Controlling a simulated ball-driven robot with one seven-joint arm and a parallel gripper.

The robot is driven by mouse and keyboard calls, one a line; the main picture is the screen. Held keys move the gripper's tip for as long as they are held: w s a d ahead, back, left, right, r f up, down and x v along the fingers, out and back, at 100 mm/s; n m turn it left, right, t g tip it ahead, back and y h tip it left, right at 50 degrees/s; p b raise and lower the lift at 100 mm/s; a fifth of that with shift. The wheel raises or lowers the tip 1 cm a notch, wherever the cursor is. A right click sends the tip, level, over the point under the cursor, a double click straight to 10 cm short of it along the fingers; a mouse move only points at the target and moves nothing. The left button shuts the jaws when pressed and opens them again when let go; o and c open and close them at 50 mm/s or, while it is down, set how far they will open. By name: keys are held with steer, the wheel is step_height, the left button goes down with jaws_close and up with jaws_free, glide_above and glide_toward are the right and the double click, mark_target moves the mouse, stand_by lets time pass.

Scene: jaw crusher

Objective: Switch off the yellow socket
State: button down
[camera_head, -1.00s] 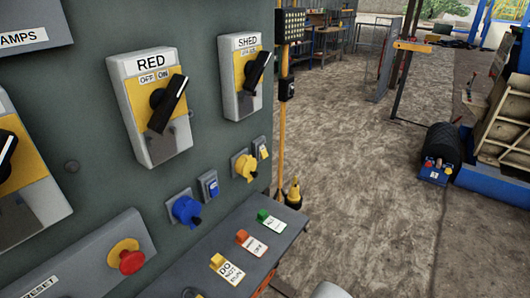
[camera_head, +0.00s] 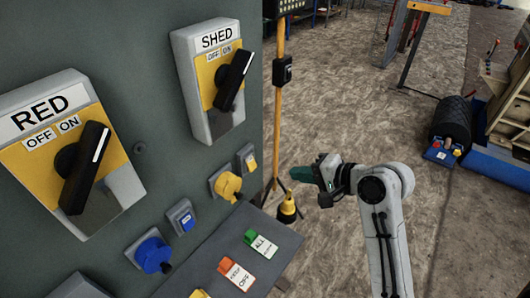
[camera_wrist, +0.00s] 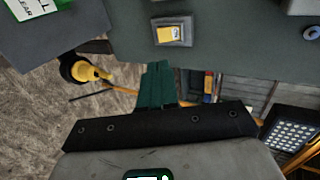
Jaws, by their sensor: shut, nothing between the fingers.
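The yellow socket (camera_head: 228,185) is on the grey-green panel, low near its right edge, with a yellow plug-like part on its front. Just up and right of it is a small grey switch box with a yellow rocker (camera_head: 250,161). The rocker also shows at the top of the wrist view (camera_wrist: 168,34). I cannot read its position. My gripper (camera_head: 300,174) is to the right of the switch box, apart from the panel, pointing left. Its teal fingers (camera_wrist: 158,72) are shut and empty, and in the wrist view they point up toward the rocker.
A blue socket (camera_head: 152,254) and its blue switch (camera_head: 183,218) are lower left. SHED (camera_head: 216,78) and RED (camera_head: 72,152) rotary switches are above. A sloped shelf with coloured labelled switches (camera_head: 236,270) juts out below. A yellow pole (camera_head: 279,120) stands behind.

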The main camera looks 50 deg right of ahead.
mark_target(252, 166)
steer(key=shift+d+r, duration=0.2)
steer(key=shift+d, duration=0.05)
steer(key=shift+w, duration=0.15)
steer(key=p+x, duration=0.1)
steer(key=x, duration=1.2)
steer(key=shift+r, duration=0.1)
steer(key=shift+w+f, duration=0.3)
steer(key=shift+w, duration=0.1)
steer(key=shift+w+f+t+b, duration=0.1)
steer(key=shift+f+t+b, duration=0.25)
steer(key=shift+b, duration=0.3)
steer(key=shift+a+r, duration=0.1)
steer(key=shift+r, duration=0.15)
steer(key=shift+r+p, duration=0.2)
steer(key=shift+p, duration=0.1)
